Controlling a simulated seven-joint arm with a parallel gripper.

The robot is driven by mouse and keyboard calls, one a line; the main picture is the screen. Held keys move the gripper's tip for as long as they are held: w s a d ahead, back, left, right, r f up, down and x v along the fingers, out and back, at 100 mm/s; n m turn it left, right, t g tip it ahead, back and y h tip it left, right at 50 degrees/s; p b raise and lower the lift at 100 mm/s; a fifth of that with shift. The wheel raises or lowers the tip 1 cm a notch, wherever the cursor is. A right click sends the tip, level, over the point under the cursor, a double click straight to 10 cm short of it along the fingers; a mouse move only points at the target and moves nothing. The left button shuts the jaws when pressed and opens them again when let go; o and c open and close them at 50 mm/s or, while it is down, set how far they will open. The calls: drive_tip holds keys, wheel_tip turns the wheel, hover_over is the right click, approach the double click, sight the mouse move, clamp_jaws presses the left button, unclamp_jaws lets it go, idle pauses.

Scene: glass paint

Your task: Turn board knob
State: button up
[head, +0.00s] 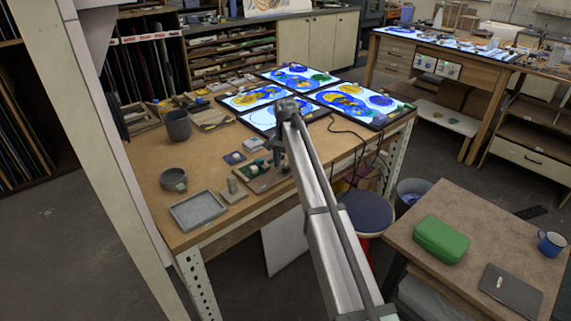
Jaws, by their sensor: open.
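A small brown board (259,184) with small dark and green parts on it lies near the front edge of the wooden workbench (150,150). My arm reaches in from the bottom of the head view. My gripper (277,160) points down over the far right part of this board and hides some of it. The gripper is open, with nothing visible between its fingers. The fingertips are small, and I cannot tell whether they touch anything. No knob can be made out clearly.
Beside the board are a small grey block on a base (233,190), a grey tray (198,211), a grey bowl (173,180) and a dark cup (178,125). Lit glass panels (350,99) lie at the back right. A stool (366,211) stands right of my arm.

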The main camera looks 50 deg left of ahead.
drive_tip(key=shift+f, duration=0.15)
drive_tip(key=c, duration=1.1)
